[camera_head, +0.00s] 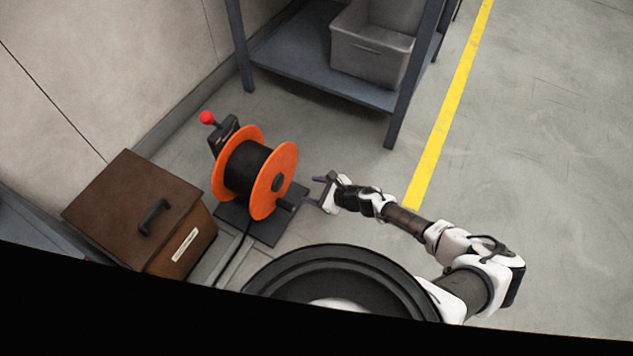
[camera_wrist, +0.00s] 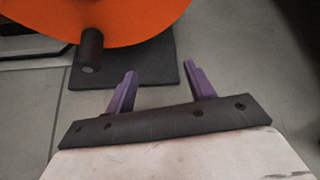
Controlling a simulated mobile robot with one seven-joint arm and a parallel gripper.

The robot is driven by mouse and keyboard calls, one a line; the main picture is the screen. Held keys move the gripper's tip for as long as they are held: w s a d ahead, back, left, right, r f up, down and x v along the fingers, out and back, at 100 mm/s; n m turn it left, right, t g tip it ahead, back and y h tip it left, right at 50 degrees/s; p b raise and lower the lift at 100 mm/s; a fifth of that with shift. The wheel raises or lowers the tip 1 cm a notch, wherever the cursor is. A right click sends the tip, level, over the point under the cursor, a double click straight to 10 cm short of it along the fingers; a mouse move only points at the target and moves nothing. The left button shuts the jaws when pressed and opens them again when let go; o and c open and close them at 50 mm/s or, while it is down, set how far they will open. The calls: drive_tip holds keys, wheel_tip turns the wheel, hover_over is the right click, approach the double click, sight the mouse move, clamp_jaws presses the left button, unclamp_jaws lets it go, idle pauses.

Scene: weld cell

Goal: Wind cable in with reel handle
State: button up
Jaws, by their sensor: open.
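The cable reel (camera_head: 247,168) has two orange flanges with black cable wound between them and stands on a dark base plate (camera_head: 262,226). A black handle (camera_head: 288,203) sticks out from the near right flange. In the wrist view the handle (camera_wrist: 91,50) is at the upper left, in front of the orange flange (camera_wrist: 110,18). My gripper (camera_head: 322,190) is just right of the reel, apart from the handle. In the wrist view its purple fingers (camera_wrist: 163,82) are spread with nothing between them, and the handle lies left of and beyond them.
A brown box (camera_head: 135,205) with a black grip stands left of the reel. A red-knobbed lever (camera_head: 207,118) rises behind the reel. A metal shelf (camera_head: 310,62) holding a grey bin (camera_head: 372,58) stands behind. The floor to the right, past the yellow line (camera_head: 440,120), is clear.

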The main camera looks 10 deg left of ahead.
drive_tip(key=s+a+f+m+y+p, duration=0.1)
drive_tip(key=s+a+m+y+p, duration=0.1)
drive_tip(key=s+a, duration=0.5)
drive_tip(key=s+p, duration=0.1)
drive_tip(key=s, duration=0.2)
drive_tip(key=shift+s+a+y+p, duration=0.3)
drive_tip(key=shift+s+a+y, duration=0.05)
drive_tip(key=shift+a+y, duration=0.05)
